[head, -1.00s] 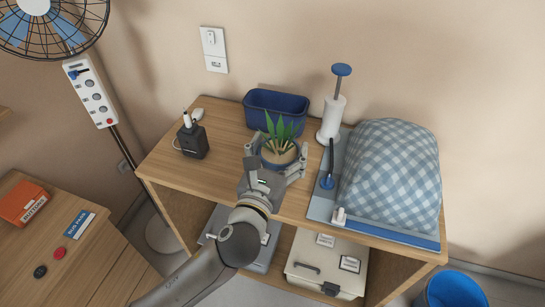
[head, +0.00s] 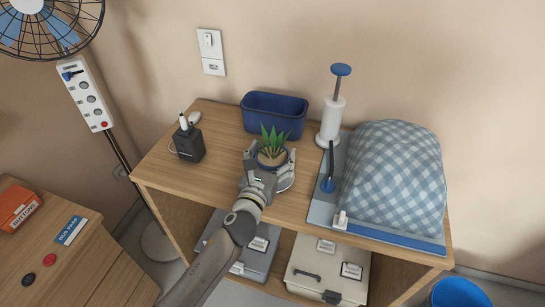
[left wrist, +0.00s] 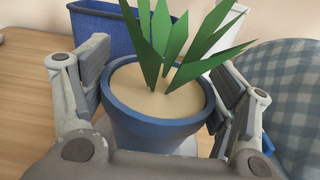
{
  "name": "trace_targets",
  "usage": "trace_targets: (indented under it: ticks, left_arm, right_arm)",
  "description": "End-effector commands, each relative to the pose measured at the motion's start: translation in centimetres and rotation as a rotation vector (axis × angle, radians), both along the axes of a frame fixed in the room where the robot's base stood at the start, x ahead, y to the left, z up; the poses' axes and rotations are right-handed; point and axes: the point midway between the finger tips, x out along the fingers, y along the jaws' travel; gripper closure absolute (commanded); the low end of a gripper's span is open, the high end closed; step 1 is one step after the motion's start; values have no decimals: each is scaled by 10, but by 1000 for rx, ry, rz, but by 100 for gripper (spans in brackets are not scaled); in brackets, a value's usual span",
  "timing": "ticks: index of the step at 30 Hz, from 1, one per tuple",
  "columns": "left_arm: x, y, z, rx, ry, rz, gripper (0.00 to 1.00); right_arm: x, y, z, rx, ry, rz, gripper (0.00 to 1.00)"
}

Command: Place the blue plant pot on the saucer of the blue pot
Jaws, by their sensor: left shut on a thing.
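The blue plant pot (head: 271,159), with pale soil and pointed green leaves, is on the wooden cabinet's top side, in front of a dark blue trough. My left gripper (head: 270,154) is shut on it, one finger on each side. In the left wrist view the pot (left wrist: 155,130) is upright between the fingers. A pale curved rim (head: 286,182) shows just right of and below the pot in the head view; it may be the saucer, mostly hidden by pot and gripper. I cannot tell if the pot touches it. My right gripper is not in view.
The dark blue trough (head: 274,112) stands behind the pot. A paper roll holder (head: 331,122) and a checked cloth-covered heap (head: 395,175) are to the right. A black charger (head: 189,144) is at left. The cabinet top (head: 222,150) is bare between charger and pot.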

Motion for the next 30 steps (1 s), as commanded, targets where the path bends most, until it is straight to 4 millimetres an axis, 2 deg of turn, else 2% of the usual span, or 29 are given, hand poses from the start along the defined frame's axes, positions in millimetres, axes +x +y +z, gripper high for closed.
trace_targets:
  ticks: [8,9,14,26,30]
  left_arm:
    - [0,0,0,0,-3,-1,55]
    - [0,0,-2,1,0,0,19]
    - [0,0,-1,0,0,0,0]
    - [0,0,1,0,0,0,0]
    - [-11,4,-1,3,1,1,0]
  right_arm:
    - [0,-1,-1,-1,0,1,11]
    - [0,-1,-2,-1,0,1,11]
    - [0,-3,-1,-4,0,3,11]
    - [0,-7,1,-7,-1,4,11]
    - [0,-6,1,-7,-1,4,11]
